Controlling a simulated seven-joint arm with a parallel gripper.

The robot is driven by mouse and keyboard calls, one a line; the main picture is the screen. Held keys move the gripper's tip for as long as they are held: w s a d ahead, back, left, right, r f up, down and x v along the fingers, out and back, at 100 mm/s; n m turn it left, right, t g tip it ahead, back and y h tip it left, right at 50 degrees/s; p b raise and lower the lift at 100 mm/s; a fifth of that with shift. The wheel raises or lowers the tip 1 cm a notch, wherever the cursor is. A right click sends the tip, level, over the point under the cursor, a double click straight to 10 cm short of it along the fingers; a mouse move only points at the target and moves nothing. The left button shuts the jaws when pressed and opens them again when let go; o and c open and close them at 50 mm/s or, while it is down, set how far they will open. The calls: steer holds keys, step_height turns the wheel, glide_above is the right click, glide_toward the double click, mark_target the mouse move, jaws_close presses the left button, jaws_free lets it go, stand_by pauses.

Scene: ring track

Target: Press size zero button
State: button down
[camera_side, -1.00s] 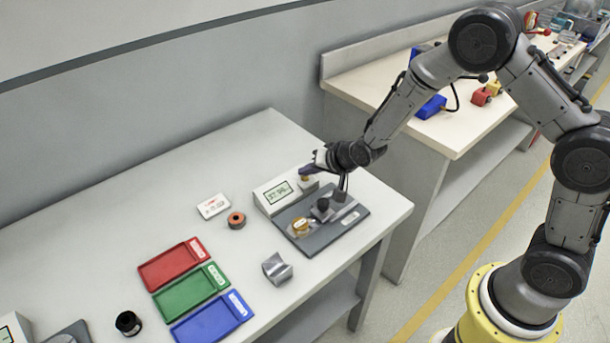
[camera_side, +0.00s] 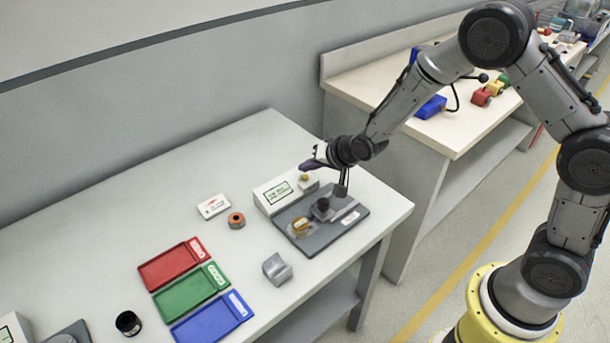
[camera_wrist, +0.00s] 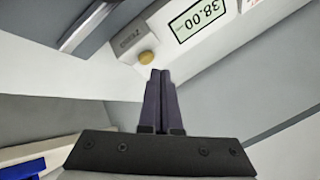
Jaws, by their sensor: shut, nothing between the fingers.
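The gauge's display box (camera_side: 277,197) stands at the back of a dark base plate on the white table. In the wrist view its screen (camera_wrist: 199,20) appears upside down and reads 38.00. My gripper (camera_wrist: 160,72) is shut and empty. In the side view my gripper (camera_side: 309,165) is just above the button, and a small gap shows between them. In the wrist view the fingertips appear just beside the button.
The base plate (camera_side: 340,229) carries a dark post, a black knob and a brass-coloured ring (camera_side: 300,226). Red (camera_side: 170,265), green (camera_side: 188,293) and blue trays (camera_side: 210,321), a grey V-shaped block (camera_side: 277,268), a copper-coloured ring (camera_side: 236,220) and a white card (camera_side: 213,206) lie left of it.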

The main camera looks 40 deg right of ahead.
steer(key=shift+r, duration=0.15)
steer(key=shift+r, duration=2.45)
